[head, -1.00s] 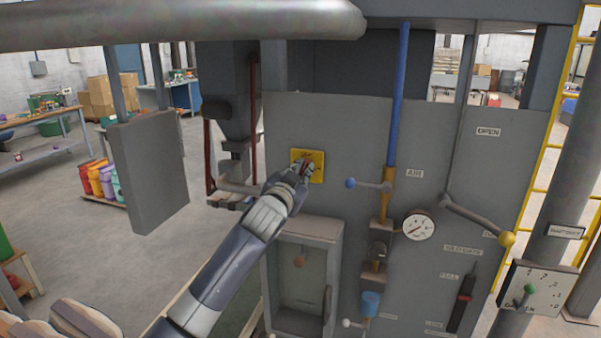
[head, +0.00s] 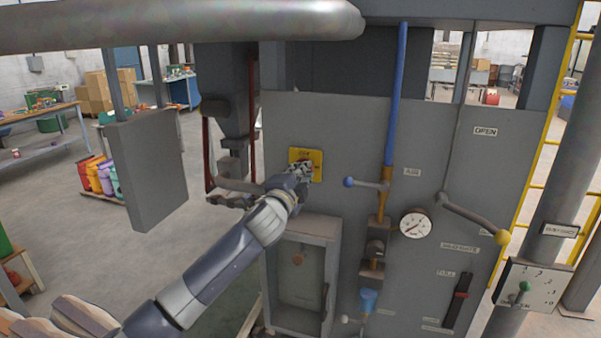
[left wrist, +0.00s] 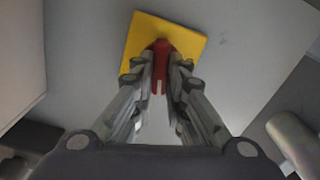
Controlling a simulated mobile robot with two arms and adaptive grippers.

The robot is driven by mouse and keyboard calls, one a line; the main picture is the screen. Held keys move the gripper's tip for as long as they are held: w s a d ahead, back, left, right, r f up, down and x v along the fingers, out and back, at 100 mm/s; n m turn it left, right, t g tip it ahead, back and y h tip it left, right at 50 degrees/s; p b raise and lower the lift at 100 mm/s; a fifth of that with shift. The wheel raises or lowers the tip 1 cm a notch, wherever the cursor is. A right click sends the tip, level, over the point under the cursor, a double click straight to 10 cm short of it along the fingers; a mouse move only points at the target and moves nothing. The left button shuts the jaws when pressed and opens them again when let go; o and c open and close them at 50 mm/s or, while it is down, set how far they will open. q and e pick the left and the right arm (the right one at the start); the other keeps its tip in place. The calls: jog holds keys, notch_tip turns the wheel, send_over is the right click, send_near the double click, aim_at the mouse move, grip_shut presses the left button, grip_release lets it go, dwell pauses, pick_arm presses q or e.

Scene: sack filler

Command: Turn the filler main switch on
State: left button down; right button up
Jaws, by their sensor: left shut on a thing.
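The main switch is a yellow square plate (head: 318,156) on the grey panel, with a red handle at its middle. In the left wrist view the yellow plate (left wrist: 188,42) shows tilted, and the red handle (left wrist: 161,47) sits between my fingertips. My left gripper (head: 304,170) is at the plate in the head view and covers its lower part and most of the handle. The gripper is shut on the red handle. Lettering shows on the upper part of the plate, too small to read surely. My right gripper is not in view.
Right of the switch are a blue-knobbed lever (head: 366,183), a pressure gauge (head: 415,223) and a lever with a yellow knob (head: 473,218). An open recessed box (head: 302,270) lies below the switch. A grey panel (head: 147,168) hangs at left.

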pick_arm(q)
jog(key=shift+m, duration=1.3)
jog(key=c, duration=1.6)
grip_release()
jog(key=shift+f, duration=0.1)
jog(key=v, duration=1.2)
